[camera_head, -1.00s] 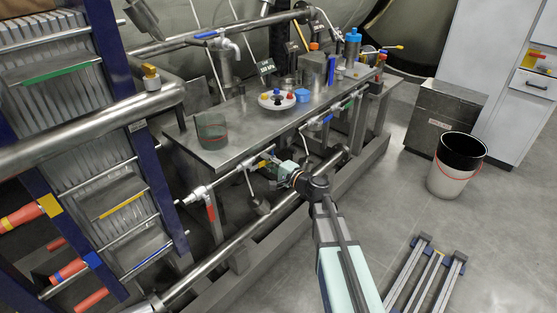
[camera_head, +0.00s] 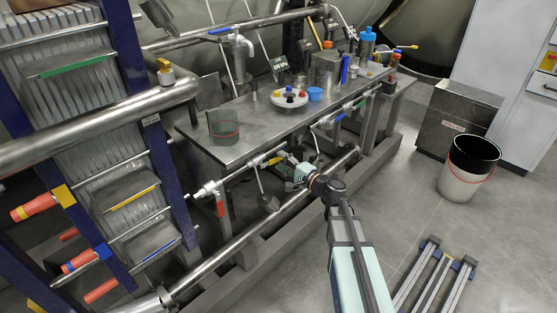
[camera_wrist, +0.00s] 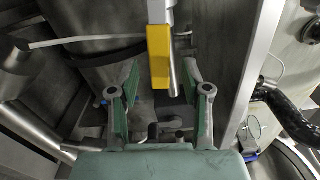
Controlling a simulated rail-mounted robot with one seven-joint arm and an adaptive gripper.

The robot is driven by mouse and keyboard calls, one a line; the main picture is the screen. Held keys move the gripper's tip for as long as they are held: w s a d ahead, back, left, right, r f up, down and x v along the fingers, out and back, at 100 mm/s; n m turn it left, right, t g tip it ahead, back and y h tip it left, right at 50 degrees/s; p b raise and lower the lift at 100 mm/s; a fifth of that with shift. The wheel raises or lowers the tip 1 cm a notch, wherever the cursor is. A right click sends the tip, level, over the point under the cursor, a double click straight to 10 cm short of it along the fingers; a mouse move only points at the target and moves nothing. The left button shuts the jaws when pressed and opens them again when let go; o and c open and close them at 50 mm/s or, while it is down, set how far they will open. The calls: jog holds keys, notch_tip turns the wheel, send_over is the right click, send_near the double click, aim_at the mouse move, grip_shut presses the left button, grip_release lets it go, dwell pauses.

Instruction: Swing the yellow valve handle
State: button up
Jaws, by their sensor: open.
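The yellow valve handle (camera_head: 274,161) sits on the thin pipe below the front edge of the steel table. In the wrist view the yellow handle (camera_wrist: 159,57) hangs down from a white and metal fitting at the top centre. My gripper (camera_head: 290,164) is at the handle, under the table edge. In the wrist view my gripper (camera_wrist: 160,88) is open, with a green-padded finger on each side. The handle's lower end lies between the two fingers in the picture, nearer the left one. I see a gap on each side and cannot tell its depth between them.
Other handles on the pipe are red (camera_head: 220,206) and blue (camera_head: 340,117). A thick pipe (camera_head: 245,232) runs low beneath. A black-and-white bin (camera_head: 462,182) stands right on open floor.

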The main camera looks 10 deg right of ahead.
jog(key=v, duration=0.9)
jog(key=shift+s+d, duration=0.15)
jog(key=shift+r, duration=0.1)
jog(key=c, duration=0.6)
jog(key=r+p, duration=0.1)
jog(key=r, duration=0.1)
jog(key=w+a+r+n+p, duration=0.1)
jog(key=r+p, duration=0.1)
jog(key=r, duration=0.1)
jog(key=w+a+r+n+g+y+p, duration=0.1)
jog(key=r, duration=0.2)
jog(key=shift+w+a+r+p, duration=0.1)
jog(key=shift+r+p, duration=0.15)
jog(key=shift+p, duration=0.1)
grip_shut()
notch_tip(320, 180, up, 5)
jog(key=w+a+n+g+h+p, duration=0.1)
jog(key=w+a+n+g+p, duration=0.2)
jog(key=n, duration=0.4)
jog(key=s+d+f+n+g+h+p, duration=0.1)
jog(key=d+f+n+g+h+p, duration=0.25)
jog(key=n, duration=0.65)
jog(key=x, duration=0.9)
jog(key=shift+d+f+h+b, duration=0.35)
jog(key=shift+d+h+b, duration=0.1)
